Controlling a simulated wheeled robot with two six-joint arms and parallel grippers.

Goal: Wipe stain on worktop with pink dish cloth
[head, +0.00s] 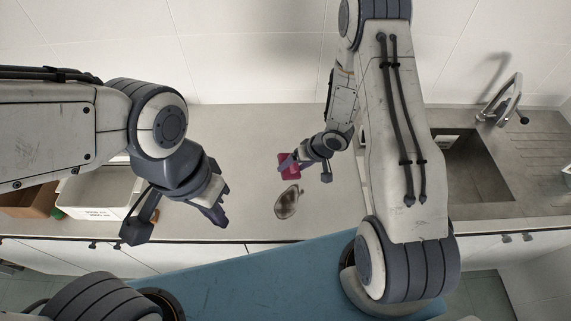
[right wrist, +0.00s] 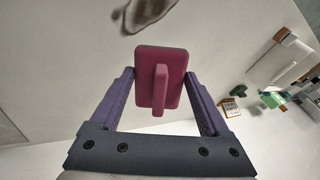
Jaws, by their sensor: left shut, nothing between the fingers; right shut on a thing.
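The pink dish cloth (head: 289,172) looks like a flat pink pad with a raised ridge. The brown-grey stain (head: 288,203) lies on the grey worktop (head: 265,130), just in front of the cloth in the head view. The stain (right wrist: 147,10) also shows at the top of the right wrist view, apart from the cloth. I cannot tell whether the cloth touches the worktop. My left gripper (head: 220,210) is shut and empty, left of the stain.
A white box (head: 97,195) and a brown box (head: 30,200) stand at the left of the worktop. A sink (head: 465,170) with a metal tap (head: 502,100) is at the right. A white tiled wall (head: 250,50) rises behind. The worktop around the stain is clear.

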